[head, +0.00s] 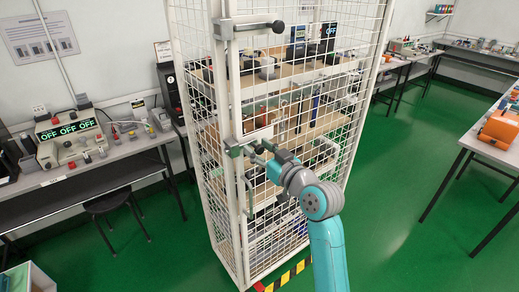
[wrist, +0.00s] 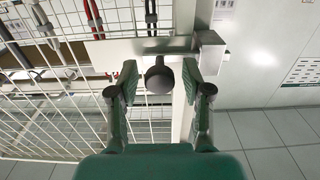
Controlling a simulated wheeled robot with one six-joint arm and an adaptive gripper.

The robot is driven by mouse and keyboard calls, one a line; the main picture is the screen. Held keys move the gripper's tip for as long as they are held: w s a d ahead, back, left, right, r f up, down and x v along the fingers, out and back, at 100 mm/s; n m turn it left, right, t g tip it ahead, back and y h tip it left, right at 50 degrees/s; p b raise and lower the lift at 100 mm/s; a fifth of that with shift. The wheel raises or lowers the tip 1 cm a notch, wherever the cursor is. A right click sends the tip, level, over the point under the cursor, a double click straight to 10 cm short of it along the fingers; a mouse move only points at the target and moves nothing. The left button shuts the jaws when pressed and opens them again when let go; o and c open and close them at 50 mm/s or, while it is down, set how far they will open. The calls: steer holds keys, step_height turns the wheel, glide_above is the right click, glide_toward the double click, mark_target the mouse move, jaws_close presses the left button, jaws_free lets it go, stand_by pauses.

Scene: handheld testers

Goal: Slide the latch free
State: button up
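A tall white wire-mesh cabinet (head: 210,140) has a grey latch (head: 234,146) at mid-height on its front edge. The latch's dark round knob (wrist: 159,78) stands between the fingers of my gripper (wrist: 158,77) in the wrist view. The gripper is open, with a gap on each side of the knob, and the fingers do not appear to touch it. The latch bar (wrist: 150,46) runs sideways behind the knob towards a pale bracket (wrist: 209,52) on the right. In the head view my gripper (head: 262,155) is at this latch and partly covers it.
A second latch (head: 250,27) with a dark knob sits near the cabinet's top. Testers and tools stand on shelves behind the mesh. Benches with instruments (head: 75,140) are at left and right, and a dark stool (head: 107,201) is at left. Green floor (head: 400,220) is open at right.

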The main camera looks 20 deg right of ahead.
jaws_close()
steer(key=shift+w+d, duration=0.3)
steer(key=shift+d, duration=0.55)
steer(key=shift+w+d, duration=0.25)
steer(key=shift+d, duration=0.65)
steer(key=shift+w+d, duration=0.3)
steer(key=shift+d, duration=0.55)
steer(key=shift+o, duration=1.5)
jaws_free()
steer(key=shift+d, duration=0.1)
steer(key=v, duration=1.2)
